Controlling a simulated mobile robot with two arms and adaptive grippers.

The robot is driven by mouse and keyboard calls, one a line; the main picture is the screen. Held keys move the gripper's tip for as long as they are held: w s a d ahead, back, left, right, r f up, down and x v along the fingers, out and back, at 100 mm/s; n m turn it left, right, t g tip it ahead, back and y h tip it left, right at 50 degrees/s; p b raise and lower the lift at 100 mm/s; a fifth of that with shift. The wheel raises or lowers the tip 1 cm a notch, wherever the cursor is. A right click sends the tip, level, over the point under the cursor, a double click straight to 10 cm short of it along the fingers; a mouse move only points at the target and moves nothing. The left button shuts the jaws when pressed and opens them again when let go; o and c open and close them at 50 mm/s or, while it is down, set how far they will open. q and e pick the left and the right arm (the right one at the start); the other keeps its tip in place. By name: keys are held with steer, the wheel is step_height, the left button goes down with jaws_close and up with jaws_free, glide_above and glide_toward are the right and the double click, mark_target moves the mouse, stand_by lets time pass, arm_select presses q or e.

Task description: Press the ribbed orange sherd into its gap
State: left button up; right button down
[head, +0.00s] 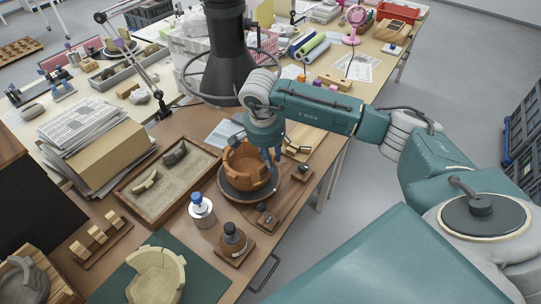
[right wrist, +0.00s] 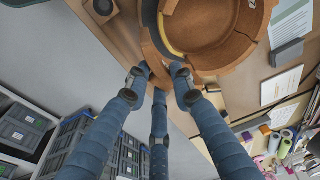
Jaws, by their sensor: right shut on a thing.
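The orange pot (head: 240,172) sits on a dark round stand (head: 250,193) on the brown bench; its open inside also shows in the right wrist view (right wrist: 215,30). My right gripper (head: 272,156) reaches down to the pot's right wall. In the right wrist view its blue fingers (right wrist: 158,76) close around an orange-brown piece at the pot's edge, which I take for the ribbed sherd (right wrist: 157,63). The fingers hide much of it. I cannot tell whether it touches the gap's edges. My left gripper is not in view.
A pale broken vessel (head: 155,275) rests on a green mat. The bench's right edge is close.

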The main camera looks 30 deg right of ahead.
steer(key=shift+f+b, duration=0.4)
steer(key=shift+f, duration=0.5)
steer(key=shift+f+b, duration=0.5)
steer(key=shift+f, duration=0.5)
steer(key=shift+w+a+f+b, duration=0.1)
steer(key=shift+w+f+b, duration=0.2)
steer(key=shift+b, duration=0.25)
steer(key=shift+w+a+f+m+b, duration=0.1)
steer(key=shift+m+b, duration=0.1)
steer(key=shift+m, duration=0.35)
steer(key=shift+w+a+m+b, duration=0.1)
steer(key=shift+m+b, duration=0.05)
steer(key=shift+m, duration=0.4)
steer(key=shift+w+a+m, duration=0.1)
steer(key=shift+a+m, duration=0.05)
steer(key=shift+m, duration=0.75)
steer(key=shift+f+b, duration=0.3)
steer(key=shift+b, duration=0.35)
